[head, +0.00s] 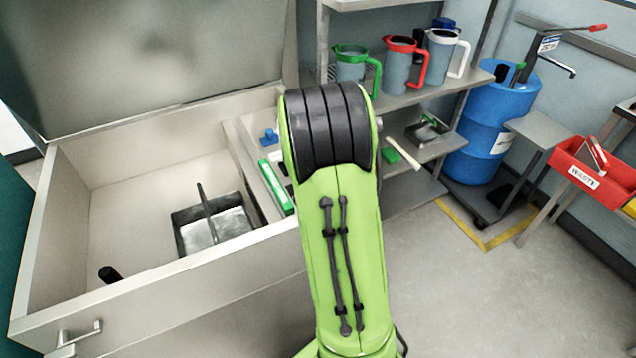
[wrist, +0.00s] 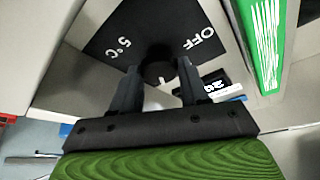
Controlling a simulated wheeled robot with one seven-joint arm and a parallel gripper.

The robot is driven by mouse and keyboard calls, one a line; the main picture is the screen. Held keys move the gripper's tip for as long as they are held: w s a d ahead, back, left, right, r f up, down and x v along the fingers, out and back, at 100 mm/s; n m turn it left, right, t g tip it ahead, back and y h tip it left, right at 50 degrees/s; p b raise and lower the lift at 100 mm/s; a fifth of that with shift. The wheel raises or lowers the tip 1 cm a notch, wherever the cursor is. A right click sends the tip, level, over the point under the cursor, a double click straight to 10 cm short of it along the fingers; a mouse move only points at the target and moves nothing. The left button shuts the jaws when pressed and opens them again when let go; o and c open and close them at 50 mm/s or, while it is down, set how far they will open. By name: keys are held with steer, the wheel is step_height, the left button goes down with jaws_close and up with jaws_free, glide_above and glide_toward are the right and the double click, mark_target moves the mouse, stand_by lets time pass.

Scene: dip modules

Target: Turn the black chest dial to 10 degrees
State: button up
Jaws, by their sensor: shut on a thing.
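The black chest dial (wrist: 159,66) shows in the wrist view, between the two fingers of my gripper (wrist: 158,78). The fingers are shut on its sides. A small white mark shows on the near side of the dial. The dark plate (wrist: 105,38) behind it reads "5°C" at left and "OFF" at upper right. In the head view my green arm hides the dial and gripper. The chest (head: 85,200) stands open at left.
A green and white strip (wrist: 262,45) lies close to the right of the gripper; it also shows in the head view (head: 276,187). Shelves with jugs (head: 398,65) stand behind my arm.

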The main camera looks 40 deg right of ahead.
steer(key=m+g, duration=0.1)
steer(key=m, duration=0.2)
steer(key=shift+w+a+m+h, duration=0.1)
steer(key=shift+w+m+h, duration=0.05)
steer(key=shift+m+h, duration=0.2)
steer(key=m+g, duration=0.1)
steer(key=m, duration=0.3)
steer(key=shift+w+g+h, duration=0.1)
steer(key=shift+g+h, duration=0.15)
steer(key=shift+g, duration=0.15)
steer(key=shift+m, duration=0.35)
steer(key=o, duration=1)
steer(key=shift+r, duration=0.15)
steer(key=p+v, duration=0.1)
steer(key=v, duration=0.4)
steer(key=p+v, duration=0.2)
steer(key=v, duration=0.3)
steer(key=p+v, duration=0.1)
steer(key=v, duration=0.4)
steer(key=shift+w+r+p, duration=0.15)
steer(key=shift+r+p, duration=0.1)
steer(key=shift+p, duration=0.05)
